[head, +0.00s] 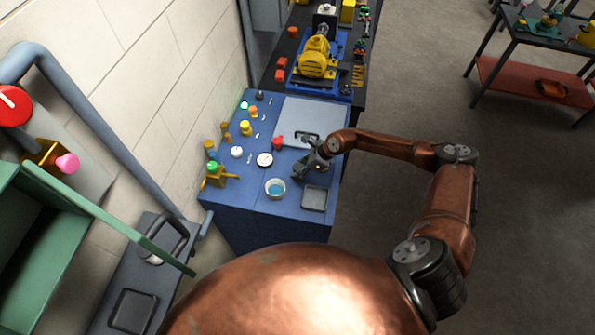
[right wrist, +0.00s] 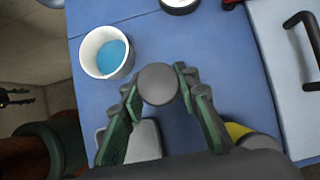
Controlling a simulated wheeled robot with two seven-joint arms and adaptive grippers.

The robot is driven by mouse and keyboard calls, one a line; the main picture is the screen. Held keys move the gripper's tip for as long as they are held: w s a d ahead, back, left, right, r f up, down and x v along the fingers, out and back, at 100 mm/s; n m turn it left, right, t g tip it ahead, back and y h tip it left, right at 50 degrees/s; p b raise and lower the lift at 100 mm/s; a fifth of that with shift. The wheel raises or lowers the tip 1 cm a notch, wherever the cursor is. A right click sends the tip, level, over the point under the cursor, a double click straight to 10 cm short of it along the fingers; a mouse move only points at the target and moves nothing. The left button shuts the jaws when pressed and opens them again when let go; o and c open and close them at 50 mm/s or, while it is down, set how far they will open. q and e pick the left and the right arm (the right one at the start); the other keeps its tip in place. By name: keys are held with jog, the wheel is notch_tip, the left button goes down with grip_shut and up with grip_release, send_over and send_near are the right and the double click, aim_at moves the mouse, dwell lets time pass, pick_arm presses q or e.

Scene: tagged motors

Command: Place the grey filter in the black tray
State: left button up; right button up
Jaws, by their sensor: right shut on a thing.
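The grey filter (right wrist: 158,84) shows as a round grey piece between the fingertips of my right gripper (right wrist: 159,92) in the right wrist view. The gripper is shut on it. In the head view my right gripper (head: 311,166) is over the blue bench, behind a dark square tray (head: 315,198) near the bench's front right corner. A pale grey tray-like shape (right wrist: 146,142), partly hidden by a finger, shows in the right wrist view. The filter is too small to make out in the head view. My left gripper is not in view.
A white cup with blue contents (head: 275,188) stands left of the dark tray; it also shows in the right wrist view (right wrist: 106,52). A grey panel with a dark handle (head: 300,117) lies behind. Coloured knobs and fittings line the bench's left side.

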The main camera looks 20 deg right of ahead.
jog(key=shift+f, duration=0.9)
jog(key=shift+f, duration=0.15)
jog(key=o, duration=1.2)
